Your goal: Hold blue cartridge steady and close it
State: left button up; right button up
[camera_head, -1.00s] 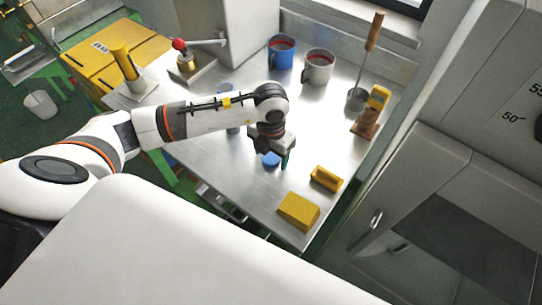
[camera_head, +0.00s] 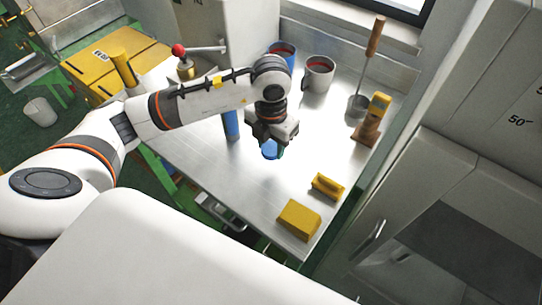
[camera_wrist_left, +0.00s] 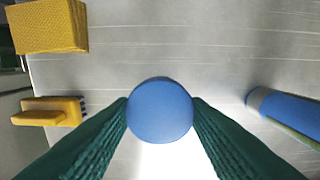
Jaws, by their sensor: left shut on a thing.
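My left gripper (camera_head: 270,140) is above the middle of the metal table, shut on a round blue cap (camera_head: 271,151). In the left wrist view the cap (camera_wrist_left: 160,110) shows as a flat blue disc between the two dark green fingers. A blue cylinder (camera_head: 231,125), seemingly the cartridge body, stands on the table to the left of the gripper, partly hidden behind my forearm. In the left wrist view this cylinder (camera_wrist_left: 290,112) is at the right edge, apart from the cap. My right gripper is not in view.
A yellow block (camera_head: 298,219) and a yellow brush (camera_head: 327,186) lie near the table's front right. The table's middle is clear.

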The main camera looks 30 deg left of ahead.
aim_at(271, 155)
pick_arm(q)
jog(key=shift+r, duration=1.4)
jog(key=m, duration=0.5)
jog(key=s+m, duration=0.1)
jog(key=m, duration=0.1)
jog(key=shift+d+r, duration=0.2)
jog(key=shift+d, duration=0.05)
jog(key=m, duration=0.3)
jog(key=s+m, duration=0.1)
jog(key=m, duration=0.1)
jog(key=shift+d+r+m, duration=0.1)
jog(key=shift+d+m, duration=0.1)
jog(key=shift+m, duration=0.2)
jog(key=s+m, duration=0.1)
jog(key=m, duration=0.6)
jog(key=s+m, duration=0.1)
jog(key=m, duration=0.6)
jog(key=s+d+m, duration=0.1)
jog(key=m, duration=0.6)
jog(key=shift+s+r+m, duration=0.25)
jog(key=shift+r+m, duration=0.05)
